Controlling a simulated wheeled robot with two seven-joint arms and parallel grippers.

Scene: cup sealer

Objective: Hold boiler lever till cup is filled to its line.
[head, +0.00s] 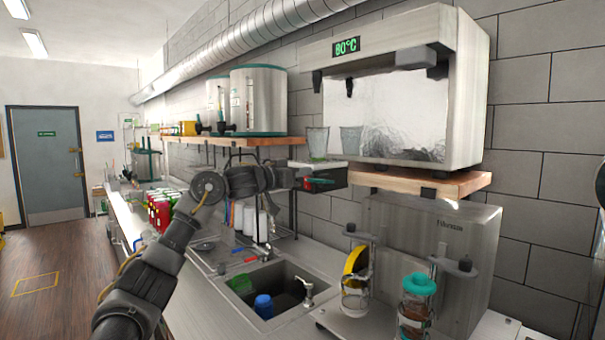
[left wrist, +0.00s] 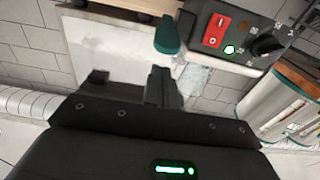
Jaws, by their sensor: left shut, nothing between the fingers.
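My right gripper is not visible.
A wooden shelf (head: 440,185) carries the boiler. A steel sealer machine (head: 440,235) stands below it. A sink (head: 285,300) with green and blue cups is under my left arm. Steel urns (head: 258,100) stand on the shelf to the left.

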